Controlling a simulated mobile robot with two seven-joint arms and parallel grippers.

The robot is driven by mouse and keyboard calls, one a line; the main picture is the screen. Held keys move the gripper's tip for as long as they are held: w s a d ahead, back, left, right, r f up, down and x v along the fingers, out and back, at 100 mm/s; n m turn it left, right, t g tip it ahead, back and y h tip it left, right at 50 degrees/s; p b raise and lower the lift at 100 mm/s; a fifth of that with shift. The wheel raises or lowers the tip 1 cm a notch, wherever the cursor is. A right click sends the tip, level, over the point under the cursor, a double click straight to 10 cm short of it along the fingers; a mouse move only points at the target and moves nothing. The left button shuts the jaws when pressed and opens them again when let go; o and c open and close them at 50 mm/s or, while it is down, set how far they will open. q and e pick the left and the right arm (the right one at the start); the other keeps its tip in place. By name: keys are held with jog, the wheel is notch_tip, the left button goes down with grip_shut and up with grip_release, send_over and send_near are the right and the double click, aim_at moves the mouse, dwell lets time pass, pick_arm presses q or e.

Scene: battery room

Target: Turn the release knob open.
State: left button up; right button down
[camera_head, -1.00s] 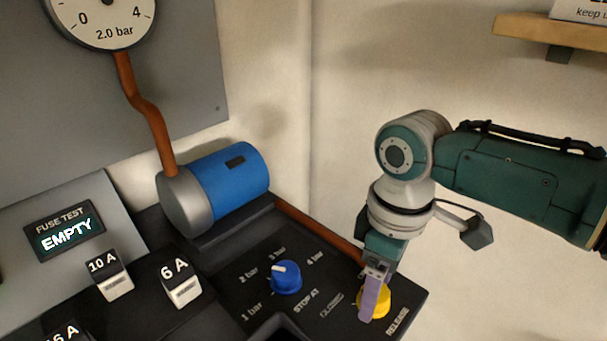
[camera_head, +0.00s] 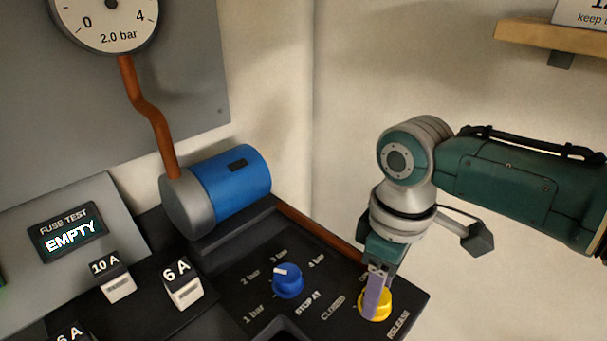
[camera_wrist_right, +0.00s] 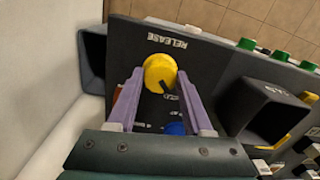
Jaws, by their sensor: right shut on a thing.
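The yellow release knob (camera_head: 385,304) sits at the front right corner of the dark panel (camera_head: 235,291), beside the RELEASE label. My right gripper (camera_head: 375,298) comes down on it from above, with one purple finger in front of the knob and hiding part of it. In the right wrist view the knob (camera_wrist_right: 158,72) sits between the two fingertips, and a dark mark shows on its face. The right gripper is shut on the knob. A CLOSED label is printed to the knob's left. My left gripper is not in view.
A blue STOP AT knob (camera_head: 287,281) stands left of the release knob. A blue cylinder (camera_head: 237,183) lies behind, under a gauge (camera_head: 112,18) reading 2.0 bar. Fuse blocks (camera_head: 183,284) stand at left. A wooden shelf (camera_head: 550,38) is at upper right.

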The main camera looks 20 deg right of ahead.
jog(key=m+p, duration=0.2)
jog(key=m, duration=0.1)
jog(key=shift+r+m+p, duration=0.15)
jog(key=shift+m+p, duration=0.15)
jog(key=shift+p, duration=0.1)
jog(key=m+p, duration=0.2)
jog(key=m, duration=0.2)
jog(key=m+p, duration=0.1)
jog(key=m, duration=0.4)
jog(key=shift+p, duration=0.35)
jog(key=m, duration=0.4)
jog(key=shift+m+t+p, duration=0.3)
jog(key=shift+p, duration=0.05)
jog(key=shift+f, duration=0.2)
jog(key=shift+c, duration=1.5)
grip_release()
jog(key=shift+r, duration=0.1)
